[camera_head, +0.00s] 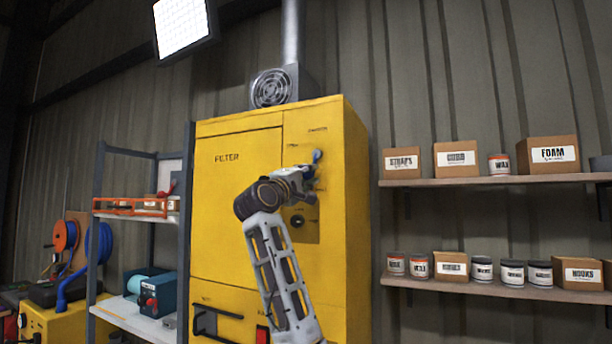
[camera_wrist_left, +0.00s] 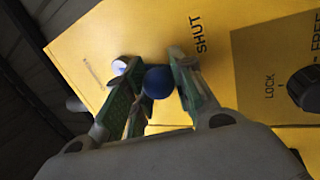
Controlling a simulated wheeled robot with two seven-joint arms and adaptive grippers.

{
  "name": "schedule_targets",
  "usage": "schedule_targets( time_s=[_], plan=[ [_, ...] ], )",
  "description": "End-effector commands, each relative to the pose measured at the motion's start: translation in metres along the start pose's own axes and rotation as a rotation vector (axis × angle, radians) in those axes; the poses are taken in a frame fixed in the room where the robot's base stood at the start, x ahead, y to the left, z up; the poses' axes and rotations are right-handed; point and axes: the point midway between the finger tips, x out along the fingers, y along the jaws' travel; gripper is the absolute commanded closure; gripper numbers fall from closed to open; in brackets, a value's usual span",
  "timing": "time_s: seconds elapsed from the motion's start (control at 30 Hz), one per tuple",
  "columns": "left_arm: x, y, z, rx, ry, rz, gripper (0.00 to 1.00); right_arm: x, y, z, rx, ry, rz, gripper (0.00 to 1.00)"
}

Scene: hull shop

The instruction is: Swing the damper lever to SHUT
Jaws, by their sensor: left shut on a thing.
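The damper lever's blue ball knob (camera_wrist_left: 158,82) is between the green-padded fingers of my left gripper (camera_wrist_left: 152,72) in the left wrist view. The gripper is shut on it. The word SHUT on the yellow panel is close beside the fingers. A small pale blue-white part (camera_wrist_left: 119,67) shows just past the left finger. In the head view my left gripper (camera_head: 308,175) is at the upper right door of the yellow filter cabinet (camera_head: 235,215), with a bit of blue (camera_head: 316,156) at its tip. The lever's arm is mostly hidden. My right gripper is not in view.
A black knob (camera_wrist_left: 304,90) marked LOCK and FREE is on the panel, below the gripper in the head view (camera_head: 297,221). Shelves (camera_head: 500,181) with boxes and jars are at the right. A grey rack (camera_head: 185,250) stands close at the left.

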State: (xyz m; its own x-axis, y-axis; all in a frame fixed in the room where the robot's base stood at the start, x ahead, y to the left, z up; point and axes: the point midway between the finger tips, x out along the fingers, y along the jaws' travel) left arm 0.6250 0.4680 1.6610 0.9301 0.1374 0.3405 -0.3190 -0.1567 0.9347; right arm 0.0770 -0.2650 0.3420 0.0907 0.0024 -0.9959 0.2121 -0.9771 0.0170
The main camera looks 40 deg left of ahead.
Motion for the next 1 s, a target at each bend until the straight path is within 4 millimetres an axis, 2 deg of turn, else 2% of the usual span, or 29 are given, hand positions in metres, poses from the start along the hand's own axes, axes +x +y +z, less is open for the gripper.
schedule_targets(
  time_s=[0.2,0.5,0.97,1.0],
  plan=[
    [0.0,-0.001,0.005,-0.132,0.045,0.007,1.0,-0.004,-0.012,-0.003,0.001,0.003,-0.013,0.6],
    [0.0,-0.001,0.007,-0.226,0.081,0.012,1.0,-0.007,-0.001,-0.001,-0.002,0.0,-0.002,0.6],
    [0.0,-0.002,0.006,-0.241,0.089,0.013,1.0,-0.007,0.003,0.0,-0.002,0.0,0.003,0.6],
    [0.0,-0.002,0.006,-0.241,0.089,0.013,0.74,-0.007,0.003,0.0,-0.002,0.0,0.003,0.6]
  ],
)
